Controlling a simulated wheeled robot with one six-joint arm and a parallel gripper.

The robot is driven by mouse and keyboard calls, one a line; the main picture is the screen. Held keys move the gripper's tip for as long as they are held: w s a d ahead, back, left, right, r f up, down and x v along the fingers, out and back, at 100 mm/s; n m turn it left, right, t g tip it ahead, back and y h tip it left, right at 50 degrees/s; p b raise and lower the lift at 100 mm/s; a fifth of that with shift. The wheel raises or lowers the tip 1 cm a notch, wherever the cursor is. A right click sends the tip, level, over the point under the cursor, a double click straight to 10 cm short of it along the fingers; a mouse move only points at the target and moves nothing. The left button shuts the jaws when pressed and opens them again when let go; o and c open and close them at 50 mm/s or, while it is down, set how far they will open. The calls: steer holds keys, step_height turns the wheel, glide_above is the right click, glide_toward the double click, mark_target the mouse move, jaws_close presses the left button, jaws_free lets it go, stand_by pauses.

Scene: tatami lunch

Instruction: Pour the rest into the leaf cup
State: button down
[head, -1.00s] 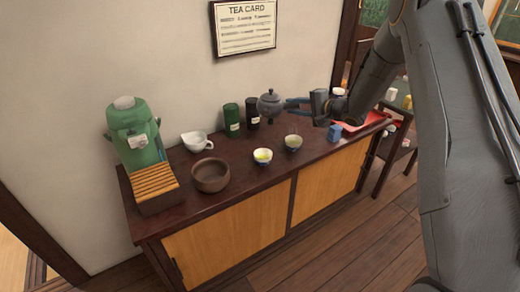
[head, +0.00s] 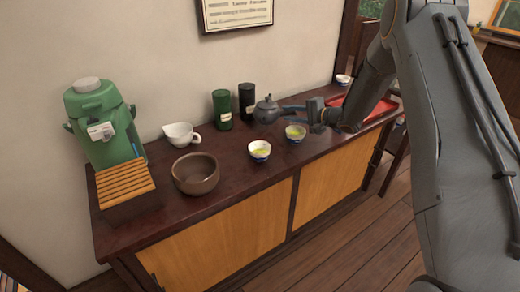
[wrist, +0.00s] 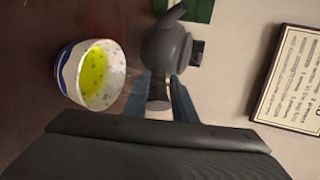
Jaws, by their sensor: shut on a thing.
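The dark grey teapot (head: 267,111) is upright beside the black canister, behind the two cups. My gripper (head: 292,108) is shut on the teapot's side handle, which also shows between the fingers in the wrist view (wrist: 159,95). I cannot tell whether its base touches the counter. The right cup (head: 295,133), white with blue, holds yellow-green tea and stands just in front of the gripper; it is large in the wrist view (wrist: 92,75). The left cup (head: 260,150) also holds green tea. The cups' painted patterns are too small to identify a leaf.
On the counter (head: 225,207) stand a green dispenser (head: 98,125), a brown bowl (head: 195,174), a white spouted pitcher (head: 179,134), a green canister (head: 222,110) and a black canister (head: 247,101). A red tray (head: 378,108) lies at the right.

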steer(key=shift+s+f+n+t+y+b, duration=0.15)
steer(key=shift+s+f+n+t+b, duration=0.15)
steer(key=shift+s+n+b, duration=0.15)
steer(key=shift+s+f+n+t+y+b, duration=0.2)
steer(key=shift+s+n+t+b, duration=0.15)
steer(key=shift+s+b, duration=0.2)
steer(key=shift+s+a+r+n+t+b, duration=0.1)
steer(key=shift+s+r+n+t+b, duration=0.1)
steer(key=shift+s+r+n+t, duration=0.25)
steer(key=shift+s+a+r+n+t+b, duration=0.15)
steer(key=shift+s+n+b, duration=0.1)
steer(key=shift+s, duration=0.25)
steer(key=shift+s+f+n+t+y+b, duration=0.25)
steer(key=shift+s+n+b, duration=0.1)
steer(key=shift+s+b, duration=0.15)
steer(key=shift+s+f+n+t+y+b, duration=0.1)
steer(key=shift+s+n+y+b, duration=0.1)
steer(key=shift+s+n+b, duration=0.25)
steer(key=shift+s+a+r+n+t+y, duration=0.15)
steer(key=shift+s+r, duration=0.15)
steer(key=shift+r, duration=0.2)
steer(key=shift+s+r+n+t+y, duration=0.15)
steer(key=shift+s+r, duration=0.15)
steer(key=shift+r, duration=0.2)
steer(key=shift+s+a+r+n+y+b, duration=0.1)
steer(key=shift+s+r+n+y+b, duration=0.25)
steer(key=shift+s+r+n, duration=0.2)
steer(key=shift+s+r+n+y+b, duration=0.2)
steer(key=shift+n+y+b, duration=0.15)
steer(key=shift+n+b, duration=0.3)
